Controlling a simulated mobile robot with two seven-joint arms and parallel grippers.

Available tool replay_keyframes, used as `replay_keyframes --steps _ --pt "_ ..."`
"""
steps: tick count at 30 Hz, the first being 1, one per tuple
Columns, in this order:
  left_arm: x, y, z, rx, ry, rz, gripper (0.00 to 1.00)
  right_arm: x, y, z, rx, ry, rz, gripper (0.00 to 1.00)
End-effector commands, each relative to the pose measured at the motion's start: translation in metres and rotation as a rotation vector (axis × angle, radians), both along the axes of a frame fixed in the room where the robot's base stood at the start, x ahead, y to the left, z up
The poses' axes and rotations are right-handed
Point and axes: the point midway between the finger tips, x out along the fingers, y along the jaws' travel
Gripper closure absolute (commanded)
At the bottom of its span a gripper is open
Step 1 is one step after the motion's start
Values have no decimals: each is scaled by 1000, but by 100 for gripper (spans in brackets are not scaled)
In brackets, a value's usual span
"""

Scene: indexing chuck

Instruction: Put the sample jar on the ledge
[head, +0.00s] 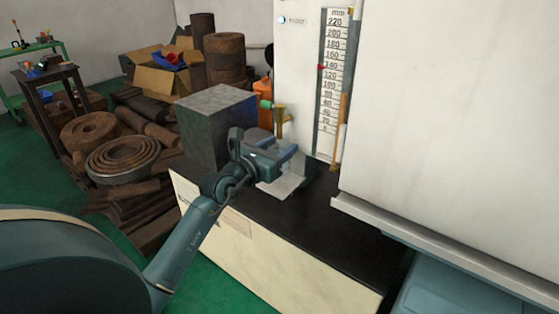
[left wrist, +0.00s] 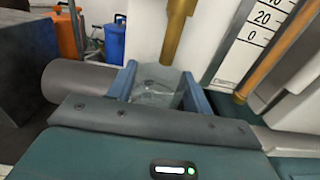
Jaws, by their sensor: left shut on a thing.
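My left gripper (head: 282,160) is over the black-topped bench, near the foot of the machine's white front. In the left wrist view its two blue fingers (left wrist: 160,92) are shut on a clear sample jar (left wrist: 157,84), one on each side. The jar looks upright, just below and in front of a brass spout (left wrist: 180,30). In the head view the jar is mostly hidden by the gripper. A flat black top (head: 330,235) runs along the front of the machine; I cannot tell whether this is the ledge. My right gripper is out of view.
A grey block (head: 215,125) stands on the black top, left of my gripper. The brass spout (head: 282,120) also shows in the head view, beside a millimetre scale (head: 333,85). A large white panel (head: 450,130) closes off the right. The black top's front right part is clear.

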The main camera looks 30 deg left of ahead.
Motion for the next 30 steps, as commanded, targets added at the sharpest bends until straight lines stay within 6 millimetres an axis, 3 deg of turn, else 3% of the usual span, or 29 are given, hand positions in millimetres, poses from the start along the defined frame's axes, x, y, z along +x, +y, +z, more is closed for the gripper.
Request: replay_keyframes --steps 4,8,11,21,22,30 --pt "5 0 -5 1 1 0 74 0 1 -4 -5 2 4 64" --pt "5 0 -25 1 3 0 74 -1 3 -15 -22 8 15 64" --pt "5 0 -36 2 1 0 74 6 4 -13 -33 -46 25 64" --pt "5 0 -37 -1 -1 0 74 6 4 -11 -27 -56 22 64" --pt "5 0 -37 -1 0 0 48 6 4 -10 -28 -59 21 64" --pt "4 0 -37 -1 0 0 28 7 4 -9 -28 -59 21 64"
